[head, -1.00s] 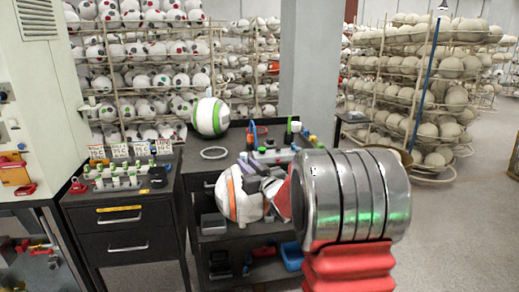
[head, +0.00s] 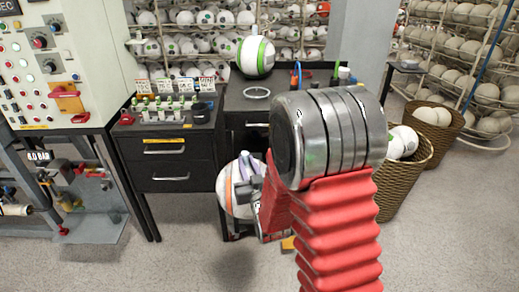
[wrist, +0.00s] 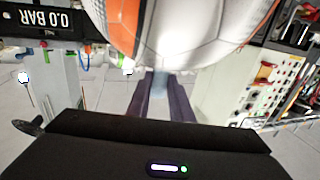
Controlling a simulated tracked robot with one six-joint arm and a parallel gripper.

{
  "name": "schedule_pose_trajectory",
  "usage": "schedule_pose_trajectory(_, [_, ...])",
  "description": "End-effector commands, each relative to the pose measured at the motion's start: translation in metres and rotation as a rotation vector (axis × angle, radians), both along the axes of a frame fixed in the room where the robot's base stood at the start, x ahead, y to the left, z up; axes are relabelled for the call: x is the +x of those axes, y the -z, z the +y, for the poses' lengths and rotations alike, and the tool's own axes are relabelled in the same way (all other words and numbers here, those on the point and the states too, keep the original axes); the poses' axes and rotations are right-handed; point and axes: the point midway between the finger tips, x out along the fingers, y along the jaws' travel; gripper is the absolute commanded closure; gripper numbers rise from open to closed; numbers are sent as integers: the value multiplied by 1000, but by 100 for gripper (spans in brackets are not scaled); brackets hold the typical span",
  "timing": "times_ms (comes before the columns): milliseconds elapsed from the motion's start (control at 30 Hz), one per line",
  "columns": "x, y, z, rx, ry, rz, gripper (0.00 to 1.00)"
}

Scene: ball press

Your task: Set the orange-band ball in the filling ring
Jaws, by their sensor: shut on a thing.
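The orange-band ball (head: 236,196) is white with an orange stripe. It is held low in front of the dark cabinet, partly hidden by my arm in the head view. In the wrist view the orange-band ball (wrist: 190,32) fills the top of the picture, at the ends of my fingers. My gripper (wrist: 162,84) is shut on it. The filling ring (head: 256,92) seems to be the pale ring lying empty on the dark cabinet top, in front of a green-band ball (head: 256,57). The ball is below and in front of that ring.
A drawer cabinet (head: 176,172) with small bottles on top stands left of the ring. A control panel (head: 50,70) stands at far left. Wicker baskets (head: 405,172) with balls stand on the right. Ball racks fill the back. The grey floor in front is clear.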

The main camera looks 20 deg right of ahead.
Motion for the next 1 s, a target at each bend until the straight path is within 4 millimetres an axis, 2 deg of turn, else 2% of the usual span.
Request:
schedule_pose_trajectory(33, [-3,4,12,0,-14,1,100])
schedule_pose_trajectory(100, [-7,8,24,0,-27,-1,100])
schedule_pose_trajectory(300, [-13,14,45,0,-56,-3,100])
schedule_pose_trajectory(1000, [-13,14,51,1,-65,-3,100])
